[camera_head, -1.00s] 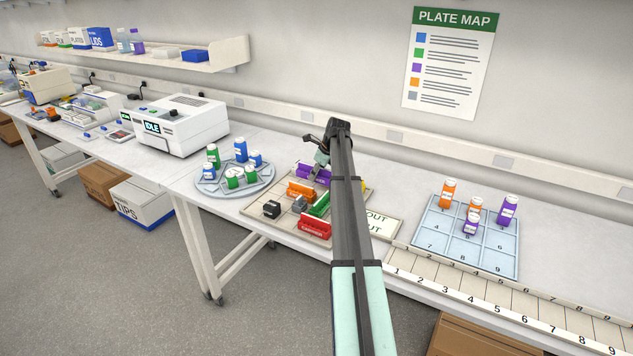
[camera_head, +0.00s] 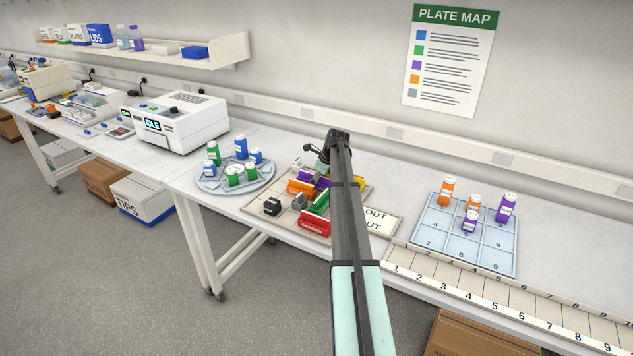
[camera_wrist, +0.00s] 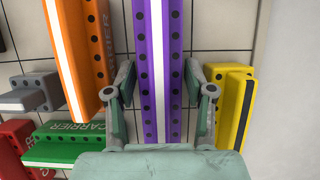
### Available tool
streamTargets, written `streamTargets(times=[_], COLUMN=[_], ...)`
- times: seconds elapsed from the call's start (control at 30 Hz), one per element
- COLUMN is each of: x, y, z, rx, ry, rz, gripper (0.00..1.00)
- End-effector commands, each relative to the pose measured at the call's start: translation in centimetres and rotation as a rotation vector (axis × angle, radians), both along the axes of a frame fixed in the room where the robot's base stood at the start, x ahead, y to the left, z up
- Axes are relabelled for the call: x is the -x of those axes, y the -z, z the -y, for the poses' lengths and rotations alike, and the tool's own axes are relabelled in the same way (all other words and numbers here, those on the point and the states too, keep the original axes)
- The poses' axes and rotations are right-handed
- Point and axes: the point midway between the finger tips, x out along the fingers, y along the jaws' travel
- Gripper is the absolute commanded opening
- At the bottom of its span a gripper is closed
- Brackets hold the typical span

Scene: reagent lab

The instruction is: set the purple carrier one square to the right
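The purple carrier (camera_wrist: 158,60) is a long bar with a white stripe and dark holes. It runs up the middle of the wrist view, and its near end is hidden by my gripper. It also shows small in the head view (camera_head: 322,183), partly covered by my gripper and arm. My gripper (camera_wrist: 160,88) is open, with one finger on each side of the carrier. Narrow gaps seem to show beside the fingers; contact is hard to tell. The gridded board (camera_head: 262,224) under the carrier has squares marked by dark lines.
An orange carrier (camera_wrist: 78,50) stands close left of my gripper, and a yellow one (camera_wrist: 232,105) close right. A green carrier (camera_wrist: 65,145), a red one (camera_wrist: 15,145) and a grey block (camera_wrist: 30,92) lie further left. Bare table shows beyond the board's right edge.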

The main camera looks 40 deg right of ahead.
Motion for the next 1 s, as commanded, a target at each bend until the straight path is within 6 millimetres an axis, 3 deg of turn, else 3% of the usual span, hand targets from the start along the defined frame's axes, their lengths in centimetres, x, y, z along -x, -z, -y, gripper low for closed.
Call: streamTargets(times=[0.27,0.43,1.0], x=[0.0,0.5,3.9], y=[-0.2,-1.4,-10.3], z=[0.0,0.2,1.7], rx=[0.0,0.0,0.0], ry=[0.0,0.001,0.001], rz=[0.0,0.0,0.001], gripper=[0.54,0.54,0.54])
